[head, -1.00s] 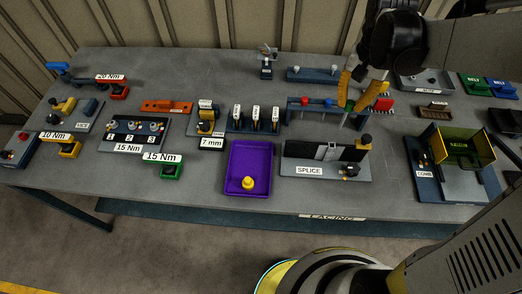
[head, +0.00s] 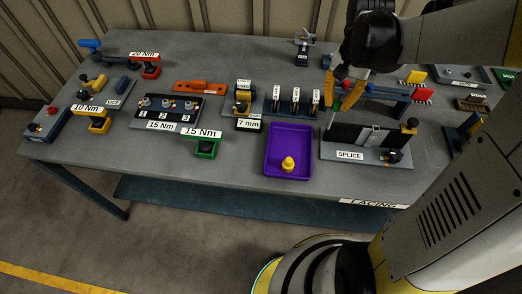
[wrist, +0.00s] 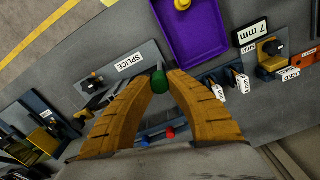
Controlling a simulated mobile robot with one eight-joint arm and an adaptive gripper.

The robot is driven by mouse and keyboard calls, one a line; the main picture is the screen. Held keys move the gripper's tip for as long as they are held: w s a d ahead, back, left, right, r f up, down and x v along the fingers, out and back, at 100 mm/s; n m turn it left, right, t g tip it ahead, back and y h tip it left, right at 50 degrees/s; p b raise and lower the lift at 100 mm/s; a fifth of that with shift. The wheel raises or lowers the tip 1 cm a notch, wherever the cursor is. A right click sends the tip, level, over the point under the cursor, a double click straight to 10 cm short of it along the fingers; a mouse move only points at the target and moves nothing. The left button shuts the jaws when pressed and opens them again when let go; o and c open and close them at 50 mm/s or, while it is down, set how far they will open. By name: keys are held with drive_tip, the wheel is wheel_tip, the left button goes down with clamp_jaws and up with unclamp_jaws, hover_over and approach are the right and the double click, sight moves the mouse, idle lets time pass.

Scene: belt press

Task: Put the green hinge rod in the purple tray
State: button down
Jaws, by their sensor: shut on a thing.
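My gripper (head: 340,98) is shut on the green hinge rod, whose green end (wrist: 159,82) shows between the fingertips in the wrist view. In the head view the thin rod (head: 332,119) hangs down below the fingers, near the left end of the splice board. The purple tray (head: 290,142) lies on the table, left of and nearer than my gripper. It also shows at the top of the wrist view (wrist: 195,38). A yellow knob-like piece (head: 288,164) stands in the tray near its front; the rest of the tray floor is bare.
The splice board (head: 366,148) stands right of the tray. A blue rack (head: 390,92) with red and blue-topped pieces is behind it. Upright labelled blocks (head: 295,101) stand behind the tray. A green 15 Nm tool (head: 206,148) is to its left.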

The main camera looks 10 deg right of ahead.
drive_tip(key=w+a+f+b, duration=0.3)
drive_tip(key=a+f+b, duration=0.1)
drive_tip(key=a+f, duration=0.6)
drive_tip(key=shift+w+f, duration=0.3)
drive_tip(key=shift+f, duration=0.05)
drive_tip(key=shift+f+b, duration=0.1)
drive_tip(key=shift+b, duration=0.2)
drive_tip(key=c, duration=1.4)
unclamp_jaws()
